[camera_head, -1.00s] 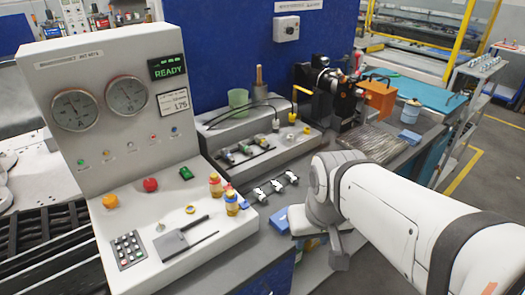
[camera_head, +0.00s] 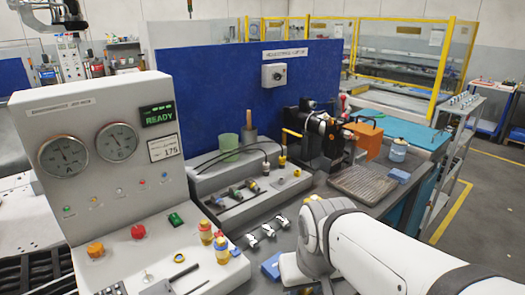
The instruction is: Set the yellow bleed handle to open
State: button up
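A yellow lever-like handle (camera_head: 291,133) sticks out to the left of the dark machine (camera_head: 318,138) on the back bench. Its bar lies nearly level and bends down at the right end. A second small yellow fitting (camera_head: 282,161) stands upright on the grey block left of that machine. I cannot tell from any label which one is the bleed handle. My white arm comes in from the lower right, well in front of both and touching neither. My gripper's fingers do not show; the lower end of the arm runs toward the bottom edge.
A grey console (camera_head: 100,150) with gauges and a green READY display stands at the left. Small clamps (camera_head: 268,230) and a blue block (camera_head: 271,265) lie beside my arm. A blue panel (camera_head: 235,90) closes the back.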

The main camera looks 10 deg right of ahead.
aim_at(284, 130)
jog(key=u, duration=2.9)
jog(key=k, duration=1.55)
jog(key=z, duration=2.35)
jog(key=i, duration=1)
jog(key=z, duration=0.05)
